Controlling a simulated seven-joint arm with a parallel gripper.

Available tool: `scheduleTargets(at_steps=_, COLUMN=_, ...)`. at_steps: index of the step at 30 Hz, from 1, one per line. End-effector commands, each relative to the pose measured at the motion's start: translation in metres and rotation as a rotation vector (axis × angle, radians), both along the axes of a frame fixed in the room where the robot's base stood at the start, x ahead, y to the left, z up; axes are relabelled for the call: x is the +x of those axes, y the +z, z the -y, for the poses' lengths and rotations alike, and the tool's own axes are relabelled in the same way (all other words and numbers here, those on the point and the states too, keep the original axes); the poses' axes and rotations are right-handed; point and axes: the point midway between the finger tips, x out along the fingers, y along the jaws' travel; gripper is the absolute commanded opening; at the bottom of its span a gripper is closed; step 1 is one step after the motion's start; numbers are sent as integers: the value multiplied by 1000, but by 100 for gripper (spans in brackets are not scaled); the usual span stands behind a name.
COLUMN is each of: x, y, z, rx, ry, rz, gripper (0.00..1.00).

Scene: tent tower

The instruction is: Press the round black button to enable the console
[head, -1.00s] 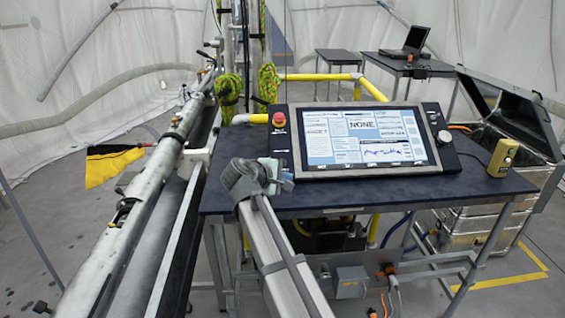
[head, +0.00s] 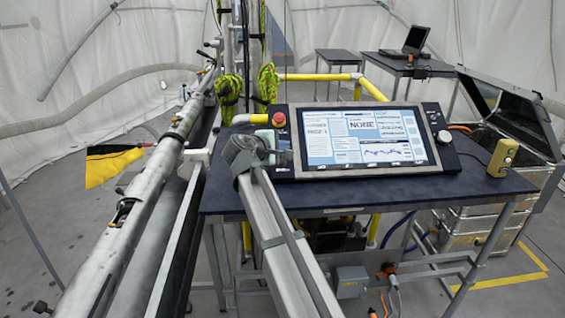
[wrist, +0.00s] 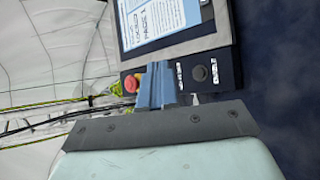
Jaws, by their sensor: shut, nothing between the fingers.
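The console (head: 365,178) is a tilted panel with a lit screen on the dark table. In the wrist view, the round black button (wrist: 199,73) sits on its dark side strip beside white lettering that seems to read "ENABLE". My gripper (head: 283,158) is over the lower left of the console. In the wrist view its bluish fingers (wrist: 156,72) are shut and empty. They lie between the red button (wrist: 131,83) and the black button, apart from the black button in the picture; contact with the panel cannot be told.
The red button (head: 279,119) sits at the console's upper left. A yellow box (head: 502,157) stands on the table (head: 400,191) at right. A long metal pole (head: 150,185) runs along the left.

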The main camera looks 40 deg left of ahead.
Motion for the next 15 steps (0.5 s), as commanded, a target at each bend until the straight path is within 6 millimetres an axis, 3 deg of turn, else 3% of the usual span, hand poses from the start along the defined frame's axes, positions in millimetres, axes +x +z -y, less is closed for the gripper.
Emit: scheduleTargets(at_steps=15, x=19, y=-37, z=-19, rx=-1, ry=0, rz=0, gripper=0)
